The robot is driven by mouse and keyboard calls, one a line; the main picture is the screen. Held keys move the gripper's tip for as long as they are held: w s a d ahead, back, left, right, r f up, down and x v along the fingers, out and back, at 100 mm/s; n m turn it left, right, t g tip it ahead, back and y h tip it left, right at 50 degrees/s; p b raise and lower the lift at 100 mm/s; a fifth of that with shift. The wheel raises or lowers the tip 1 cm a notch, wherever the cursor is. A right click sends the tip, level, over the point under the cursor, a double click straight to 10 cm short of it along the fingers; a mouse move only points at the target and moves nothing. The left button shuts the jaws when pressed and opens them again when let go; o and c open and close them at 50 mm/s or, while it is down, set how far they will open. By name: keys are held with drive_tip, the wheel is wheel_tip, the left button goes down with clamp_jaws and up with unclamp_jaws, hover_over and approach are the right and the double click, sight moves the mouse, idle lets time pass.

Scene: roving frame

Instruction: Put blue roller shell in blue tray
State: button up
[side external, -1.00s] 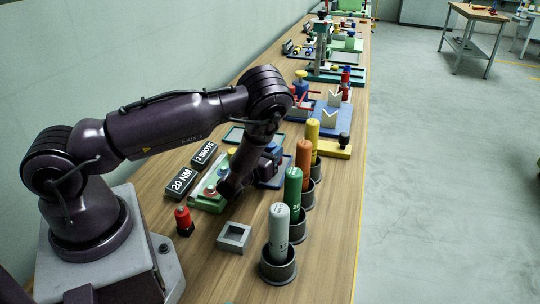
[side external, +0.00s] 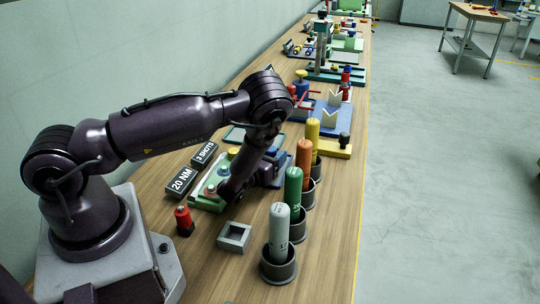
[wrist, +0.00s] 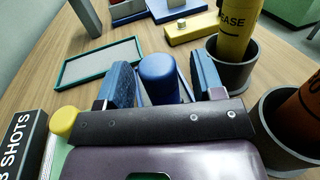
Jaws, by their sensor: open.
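The blue roller shell (wrist: 160,76) is an upright blue cylinder with a rounded top in the wrist view. My gripper (wrist: 163,82) is open, with one blue finger on each side of the shell; whether either finger touches it I cannot tell. In the side view my gripper (side external: 270,168) is low over the bench, and my wrist hides most of what is there. A blue edge (side external: 273,186), perhaps of the blue tray, shows beside it; the shell's base is hidden.
A green-rimmed tray (wrist: 66,72) lies behind left. Dark cups hold yellow (wrist: 236,30), orange (side external: 304,157), green (side external: 293,190) and white (side external: 279,228) cylinders along the right. A yellow block (wrist: 190,28) is behind. A grey square holder (side external: 234,237) and red-topped piece (side external: 183,217) stand in front.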

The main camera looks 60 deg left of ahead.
drive_tip(key=v, duration=1)
drive_tip(key=shift+s+d, duration=0.2)
drive_tip(key=shift+s, duration=0.1)
drive_tip(key=shift+s+d, duration=0.15)
drive_tip(key=shift+s, duration=0.2)
drive_tip(key=shift+s+r, duration=0.1)
drive_tip(key=shift+r, duration=0.1)
drive_tip(key=a+r+n+g+y, duration=0.4)
drive_tip(key=r+n+g+y, duration=0.2)
drive_tip(key=r+n+y, duration=0.4)
drive_tip(key=s+r+n+g+h, duration=0.3)
drive_tip(key=s+r+n+g, duration=0.5)
drive_tip(key=n+g, duration=0.45)
drive_tip(key=s+d+r+n+t+h, duration=0.4)
drive_tip(key=d+r+n+t+h, duration=0.3)
drive_tip(key=d+r+h, duration=0.4)
drive_tip(key=d+t+h, duration=0.1)
drive_tip(key=d+h, duration=0.3)
drive_tip(key=h, duration=0.1)
drive_tip(key=shift+d, duration=0.2)
drive_tip(key=shift+n+t, duration=0.25)
